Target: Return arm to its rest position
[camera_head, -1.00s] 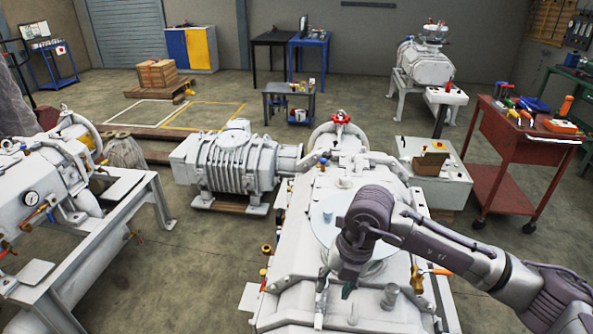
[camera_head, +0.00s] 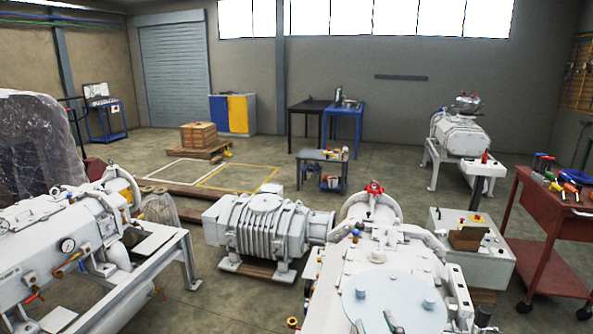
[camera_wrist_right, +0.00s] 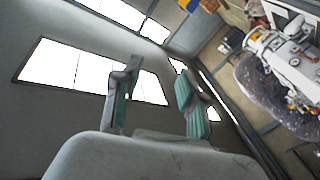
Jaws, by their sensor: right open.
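My right gripper (camera_head: 376,325) shows only as its fingertips at the bottom edge of the head view, in front of the large white vacuum machine (camera_head: 388,290). In the right wrist view the right gripper (camera_wrist_right: 157,95) has its two green-padded fingers spread apart with nothing between them. Behind the fingers are the wall and bright windows. The rest of the right arm is mostly below the head view. My left gripper is not in view.
A second white machine (camera_head: 75,245) stands on a frame at the left. A ribbed pump (camera_head: 262,228) sits between them. A control box (camera_head: 470,250) and a red tool cart (camera_head: 545,230) stand at the right.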

